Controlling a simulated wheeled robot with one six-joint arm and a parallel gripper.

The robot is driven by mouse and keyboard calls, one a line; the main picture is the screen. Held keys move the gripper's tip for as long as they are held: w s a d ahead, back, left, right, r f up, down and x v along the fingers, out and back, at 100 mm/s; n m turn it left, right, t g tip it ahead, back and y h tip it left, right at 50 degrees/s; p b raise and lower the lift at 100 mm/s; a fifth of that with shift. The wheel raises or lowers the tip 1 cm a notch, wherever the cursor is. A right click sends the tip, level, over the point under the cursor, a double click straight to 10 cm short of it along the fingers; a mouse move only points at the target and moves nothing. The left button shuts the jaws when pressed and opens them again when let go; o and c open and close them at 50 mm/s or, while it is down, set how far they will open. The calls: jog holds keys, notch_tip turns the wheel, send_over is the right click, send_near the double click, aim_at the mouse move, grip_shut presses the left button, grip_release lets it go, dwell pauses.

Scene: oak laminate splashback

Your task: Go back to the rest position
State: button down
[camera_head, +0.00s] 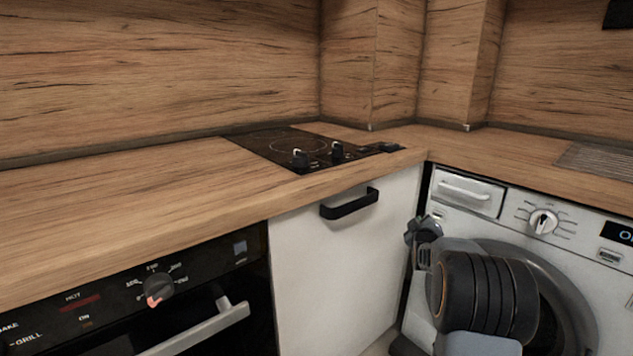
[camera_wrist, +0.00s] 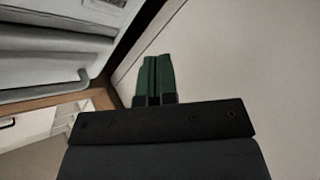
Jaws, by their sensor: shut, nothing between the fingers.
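My gripper (camera_head: 424,230) is in front of the corner where the white cabinet door meets the washing machine, below the countertop. In the wrist view, its two dark green fingers (camera_wrist: 153,76) lie together with nothing between them. The gripper is shut and empty. My arm covers part of the washing machine's round door in the head view.
The white cabinet (camera_head: 335,255) has a black handle (camera_head: 349,203). The washing machine (camera_head: 515,215) stands at right, the oven (camera_head: 215,310) at lower left. The wooden countertop (camera_head: 120,225) is mostly clear, with a black cooktop (camera_head: 265,150) near the corner.

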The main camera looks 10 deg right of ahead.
jog(key=s+a+r+m+g+y+p, duration=0.1)
jog(key=s+a+r+g+y+p, duration=0.1)
jog(key=s+a+r+p, duration=0.35)
jog(key=s+a+r+m+g+y+p, duration=0.1)
jog(key=s+a+r+p, duration=0.1)
jog(key=a+r+p, duration=0.55)
jog(key=s+a+r+g+y+p, duration=0.2)
jog(key=s+a+r+p, duration=0.2)
jog(key=r+p, duration=0.4)
jog(key=s+a+r+m+g+p, duration=0.1)
jog(key=s+a+r+g+p, duration=0.1)
jog(key=s, duration=0.5)
jog(key=s+a+r+m+g+y+p, duration=0.1)
jog(key=s+a+r+g+p, duration=0.1)
jog(key=s+a+r+p, duration=0.3)
jog(key=s+a+r+m+g+y+p, duration=0.1)
jog(key=s+a+r+g+p, duration=0.2)
jog(key=s+p, duration=0.6)
notch_tip(320, 180, up, 2)
jog(key=shift+s+a+r+p, duration=0.1)
jog(key=shift+s+a+p, duration=0.15)
jog(key=shift+a+p, duration=0.4)
